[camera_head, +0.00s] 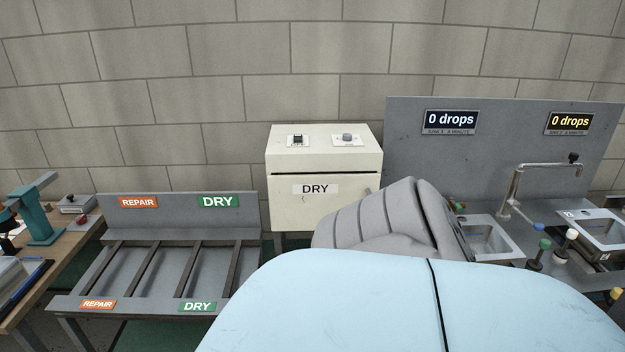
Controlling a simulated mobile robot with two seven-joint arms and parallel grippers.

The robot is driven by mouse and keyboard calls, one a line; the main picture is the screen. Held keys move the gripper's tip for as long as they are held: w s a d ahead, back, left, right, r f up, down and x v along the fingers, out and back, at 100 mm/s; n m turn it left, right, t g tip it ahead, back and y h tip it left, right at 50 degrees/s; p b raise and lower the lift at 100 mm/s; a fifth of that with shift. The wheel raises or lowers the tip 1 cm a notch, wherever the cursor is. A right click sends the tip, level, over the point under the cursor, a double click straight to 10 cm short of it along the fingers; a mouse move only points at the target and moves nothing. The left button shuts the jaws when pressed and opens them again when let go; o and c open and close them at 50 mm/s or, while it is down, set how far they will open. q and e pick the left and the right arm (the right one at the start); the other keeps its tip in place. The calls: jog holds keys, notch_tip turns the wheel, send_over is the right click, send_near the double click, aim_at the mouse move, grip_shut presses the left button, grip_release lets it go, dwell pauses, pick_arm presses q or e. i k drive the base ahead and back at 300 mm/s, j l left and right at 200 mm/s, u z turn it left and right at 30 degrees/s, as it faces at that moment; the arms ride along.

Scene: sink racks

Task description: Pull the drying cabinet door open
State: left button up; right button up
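The drying cabinet (310,140) is a cream box against the back wall, left of the sinks. Its front door (320,213) carries a white DRY label and looks shut, with a dark line along its top edge. A small light part shows at the door's right edge, but I cannot tell whether it is the handle. My grey ribbed arm part and a large light blue part of me cover the door's lower right area. Neither gripper shows; any gripper near the door is hidden behind my arm.
A grey rack (246,233) with REPAIR and DRY lanes stands left of the cabinet. A wooden bench (60,262) with a teal tool (40,222) is at far left. Sinks with a tap (515,185) and several coloured knobs stand at right, below two drop counters (451,122).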

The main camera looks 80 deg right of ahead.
aim_at(298, 202)
jog(key=l+z, duration=0.15)
jog(key=z, duration=2.45)
